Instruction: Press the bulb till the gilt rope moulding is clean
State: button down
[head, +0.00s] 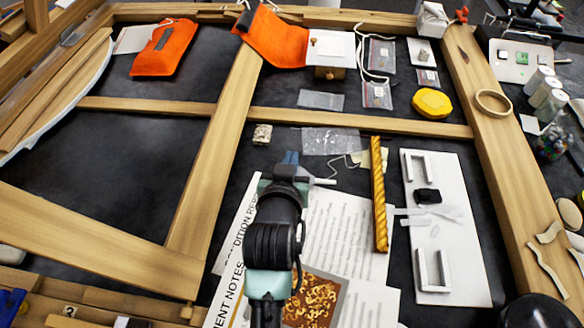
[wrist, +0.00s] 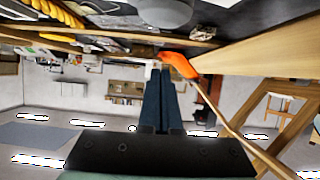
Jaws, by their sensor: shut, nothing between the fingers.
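The gilt rope moulding (head: 379,195) is a golden twisted strip lying lengthwise right of my gripper in the head view. Its twisted gold also shows at the top left of the wrist view (wrist: 55,12). A small black object (head: 427,196), possibly the bulb, lies on a white board (head: 455,235) right of the moulding, with translucent pieces beside it. I cannot tell its exact shape. My gripper (head: 291,158) is left of the moulding and apart from it. Its dark blue fingers are together and empty in the wrist view (wrist: 160,70).
Printed sheets (head: 340,225) lie under and beside my arm. Wooden frame bars (head: 215,160) divide the dark surface.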

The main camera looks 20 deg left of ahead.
jog(key=f, duration=0.1)
jog(key=w+f, duration=0.1)
jog(key=f, duration=0.1)
jog(key=shift+w+a+f, duration=0.1)
jog(key=shift+a, duration=0.05)
jog(key=shift+f, duration=0.75)
jog(key=shift+f, duration=0.1)
